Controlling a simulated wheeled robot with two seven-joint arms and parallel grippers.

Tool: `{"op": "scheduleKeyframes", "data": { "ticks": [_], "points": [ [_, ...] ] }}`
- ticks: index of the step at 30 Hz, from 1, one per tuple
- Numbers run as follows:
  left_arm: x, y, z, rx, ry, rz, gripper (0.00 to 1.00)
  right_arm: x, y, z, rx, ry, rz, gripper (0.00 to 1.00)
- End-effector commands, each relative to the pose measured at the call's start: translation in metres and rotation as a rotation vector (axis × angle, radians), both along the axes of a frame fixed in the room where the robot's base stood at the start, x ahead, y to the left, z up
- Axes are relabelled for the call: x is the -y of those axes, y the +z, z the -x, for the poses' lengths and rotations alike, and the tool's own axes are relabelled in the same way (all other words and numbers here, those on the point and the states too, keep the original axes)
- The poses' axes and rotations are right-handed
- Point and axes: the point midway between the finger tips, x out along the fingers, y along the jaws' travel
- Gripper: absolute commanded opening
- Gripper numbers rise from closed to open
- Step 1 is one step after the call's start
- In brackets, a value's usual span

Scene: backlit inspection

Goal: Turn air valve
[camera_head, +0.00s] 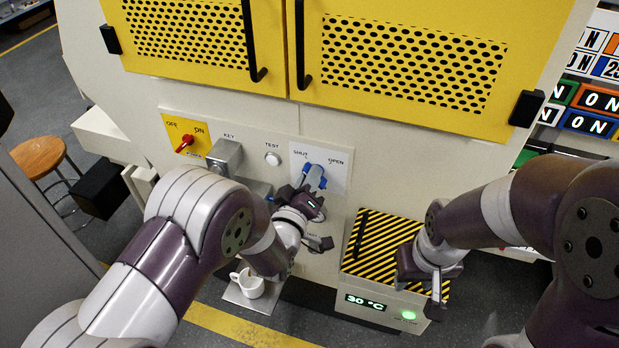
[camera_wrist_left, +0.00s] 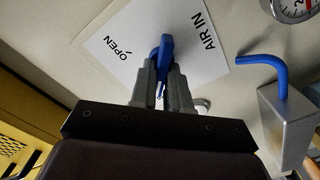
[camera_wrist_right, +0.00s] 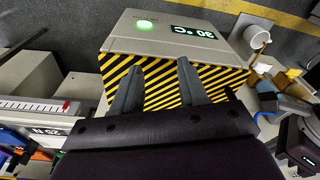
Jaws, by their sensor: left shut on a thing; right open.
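The air valve's blue handle (camera_head: 314,176) sits on a white plate (camera_head: 340,168) marked SHUT and OPEN, on the machine's front panel. My left gripper (camera_head: 308,200) is at the valve and partly covers it in the head view. In the left wrist view my left gripper (camera_wrist_left: 163,90) is shut on the blue handle (camera_wrist_left: 165,48), one finger on each side. The plate there reads OPEN and AIR IN; the SHUT mark is hidden. My right gripper (camera_head: 428,285) is open and empty in front of the striped box; its spread fingers show in the right wrist view (camera_wrist_right: 157,85).
A striped box (camera_head: 378,240) showing 30 °C stands below right. A red switch (camera_head: 185,143) and a grey key block (camera_head: 224,155) are left of the valve. A white cup (camera_head: 250,283) stands below. A blue bent pipe (camera_wrist_left: 270,64) and gauge (camera_wrist_left: 294,8) are near my left gripper.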

Motion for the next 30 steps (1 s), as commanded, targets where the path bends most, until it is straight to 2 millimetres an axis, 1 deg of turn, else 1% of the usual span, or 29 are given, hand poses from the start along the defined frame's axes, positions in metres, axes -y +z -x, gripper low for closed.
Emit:
{"op": "scheduleKeyframes", "data": {
  "ticks": [1,2,3,11,14,17,24,27,30],
  "points": [
    [0.0,0.001,-0.001,0.002,0.0,0.003,0.26,0.0,0.0,0.0,0.0,0.0,0.0,0.43],
    [0.0,0.001,-0.001,0.002,0.0,0.002,0.35,0.0,0.0,0.0,0.0,0.0,0.0,0.43],
    [0.0,0.001,-0.001,0.002,0.0,0.002,0.37,0.0,0.0,0.0,0.0,0.0,0.0,0.43],
    [0.0,0.0,0.0,0.001,0.0,0.0,0.37,0.0,0.0,0.0,0.0,0.0,0.0,0.43],
    [-0.002,0.001,0.007,0.002,-0.001,0.001,0.37,0.0,0.001,0.0,0.0,0.0,0.0,0.43],
    [-0.007,0.0,0.024,-0.001,-0.001,0.0,0.37,0.0,0.001,0.0,0.0,0.0,0.0,0.43],
    [-0.026,0.0,0.081,-0.001,-0.001,0.0,0.37,0.0,0.003,0.0,0.0,0.0,0.0,0.43],
    [-0.032,0.001,0.099,0.001,-0.002,0.0,0.37,0.0,0.003,0.0,0.0,0.0,0.0,0.43],
    [-0.036,0.0,0.112,0.001,-0.001,0.0,0.37,0.0,0.003,0.0,0.0,0.0,0.0,0.43]
  ]
}}
